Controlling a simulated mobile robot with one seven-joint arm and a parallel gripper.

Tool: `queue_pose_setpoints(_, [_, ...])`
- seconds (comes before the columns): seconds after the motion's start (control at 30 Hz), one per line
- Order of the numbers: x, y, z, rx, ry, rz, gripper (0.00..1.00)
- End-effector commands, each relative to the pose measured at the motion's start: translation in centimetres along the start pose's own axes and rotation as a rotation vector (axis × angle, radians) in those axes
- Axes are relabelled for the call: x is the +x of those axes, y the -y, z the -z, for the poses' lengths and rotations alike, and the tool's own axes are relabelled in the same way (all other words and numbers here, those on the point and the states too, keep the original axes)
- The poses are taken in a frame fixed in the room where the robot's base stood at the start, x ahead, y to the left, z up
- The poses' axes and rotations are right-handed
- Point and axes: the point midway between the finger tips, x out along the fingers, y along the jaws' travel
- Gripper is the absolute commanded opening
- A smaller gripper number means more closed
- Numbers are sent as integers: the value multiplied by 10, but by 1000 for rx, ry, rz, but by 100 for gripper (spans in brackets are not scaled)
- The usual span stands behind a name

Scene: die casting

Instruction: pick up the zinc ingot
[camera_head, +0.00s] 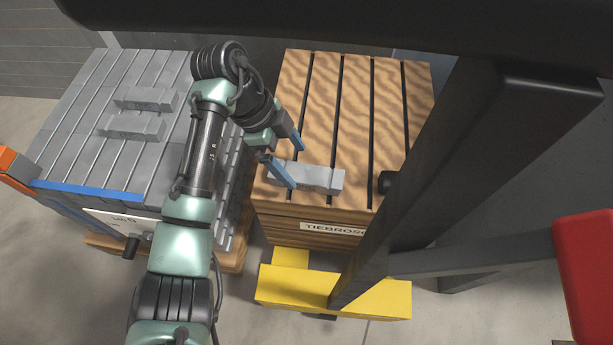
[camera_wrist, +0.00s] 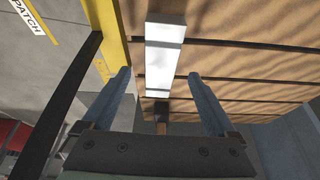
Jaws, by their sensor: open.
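A grey zinc ingot (camera_head: 318,179) lies on the slatted wooden crate top (camera_head: 357,110) near its front edge. In the wrist view the ingot (camera_wrist: 161,62) is a bright bar running away between my fingers. My gripper (camera_head: 293,164) is at the left end of the ingot, its blue fingers spread apart, one toward the back and one toward the front. In the wrist view my gripper (camera_wrist: 159,82) is open with nothing between its pads that I can see touching. Two more grey ingots (camera_head: 147,99) lie on the grey stack at the left. The contact height is unclear.
The grey ingot stack (camera_head: 75,130) with a blue strap (camera_head: 88,189) stands left of the crate. A dark frame post (camera_head: 430,170) crosses in front at the right. A yellow block (camera_head: 330,290) is below the crate front. The crate top behind the ingot is clear.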

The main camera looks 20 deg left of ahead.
Motion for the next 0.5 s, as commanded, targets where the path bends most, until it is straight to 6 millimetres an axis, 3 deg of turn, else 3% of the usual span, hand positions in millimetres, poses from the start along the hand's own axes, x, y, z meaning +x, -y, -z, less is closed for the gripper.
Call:
queue_pose_setpoints(0.33, [46,0,1,-1,-1,-1,92])
queue_pose_setpoints(0.5, [51,0,2,-1,-1,1,92])
